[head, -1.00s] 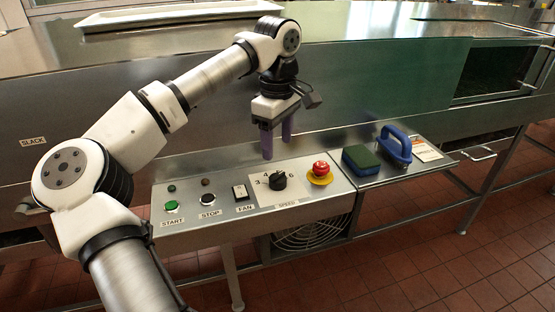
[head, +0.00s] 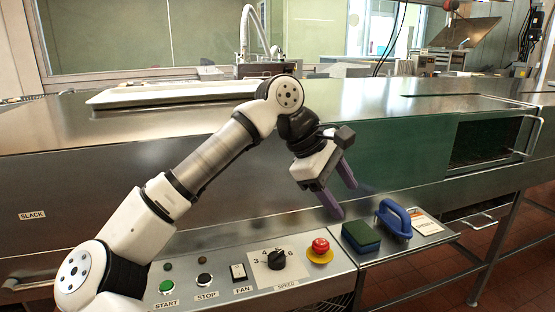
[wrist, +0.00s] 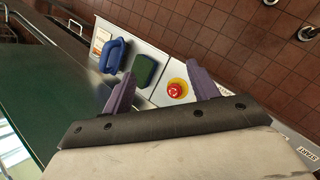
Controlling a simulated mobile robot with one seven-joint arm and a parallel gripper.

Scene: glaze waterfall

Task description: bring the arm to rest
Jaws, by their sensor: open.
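My gripper (head: 340,196) hangs above the control panel (head: 215,268), tilted down to the right, with its two purple fingers apart and nothing between them. In the wrist view my gripper (wrist: 162,88) shows its fingers spread, with the red stop button (wrist: 176,89) seen between and beyond them. In the head view the red button (head: 320,246) on its yellow base is below the fingertips. The speed knob (head: 276,259), green start button (head: 167,286) and fan switch (head: 238,272) are on the panel to its left.
A green sponge (head: 361,237) and a blue-handled brush (head: 395,220) lie on the panel's right shelf. The steel machine (head: 180,180) rises behind the panel. A white tray (head: 170,93) lies on its top. The air above the panel is otherwise clear.

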